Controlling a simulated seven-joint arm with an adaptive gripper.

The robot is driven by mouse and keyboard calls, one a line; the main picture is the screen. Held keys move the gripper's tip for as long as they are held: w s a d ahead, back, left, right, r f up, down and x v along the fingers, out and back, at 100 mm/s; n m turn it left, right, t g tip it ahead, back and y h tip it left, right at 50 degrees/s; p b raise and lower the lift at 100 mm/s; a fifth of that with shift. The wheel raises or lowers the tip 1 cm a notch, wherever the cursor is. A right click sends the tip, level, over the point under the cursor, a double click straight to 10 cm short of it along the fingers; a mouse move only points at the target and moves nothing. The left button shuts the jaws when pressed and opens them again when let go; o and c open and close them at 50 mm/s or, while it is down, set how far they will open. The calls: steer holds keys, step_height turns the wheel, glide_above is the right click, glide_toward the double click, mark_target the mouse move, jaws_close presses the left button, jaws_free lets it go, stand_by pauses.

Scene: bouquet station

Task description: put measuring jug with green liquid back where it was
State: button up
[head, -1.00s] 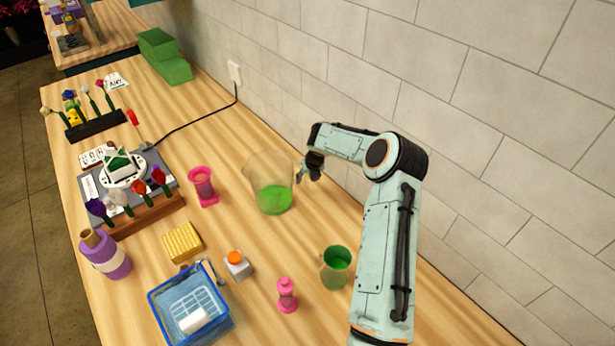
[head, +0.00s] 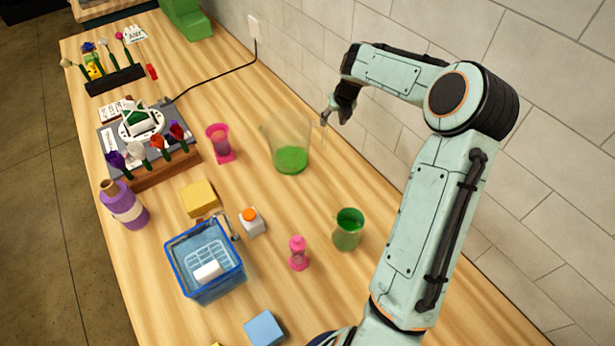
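The measuring jug (head: 291,158) is a large clear vessel with green liquid in its bottom. It stands upright on the wooden counter, near the wall side. My gripper (head: 328,116) is to the right of the jug's rim and a little higher in the picture, with its fingers pointing down. A gap shows between the gripper's dark body and the jug wall. The fingers are small and partly overlap each other, so their opening is unclear. A thin pale vertical edge, perhaps the jug's handle, shows just below the fingertips.
A smaller green vessel (head: 348,230) and a pink hourglass-shaped item (head: 298,254) stand nearer. A pink cup (head: 219,143) is left of the jug. A blue basket (head: 206,262), yellow sponge (head: 198,198) and orange-topped bottle (head: 251,222) are front left. The tiled wall (head: 400,150) runs close on the right.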

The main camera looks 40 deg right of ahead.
steer(key=s+a+r+n+g, duration=0.1)
steer(key=s+a+r+n, duration=0.25)
steer(key=a+n, duration=0.55)
steer(key=s+a+r+n+g, duration=0.2)
steer(key=s+a+r+n, duration=0.15)
steer(key=a+n, duration=0.6)
steer(key=s+a+n+y, duration=0.1)
steer(key=s+a+n, duration=0.5)
steer(key=s+n, duration=0.4)
steer(key=s+a+n+g+y, duration=0.1)
steer(key=s+a+n, duration=0.4)
steer(key=s+n, duration=0.6)
steer(key=r+n, duration=0.1)
steer(key=n, duration=0.2)
steer(key=shift+a+g, duration=0.3)
steer(key=shift+a, duration=0.05)
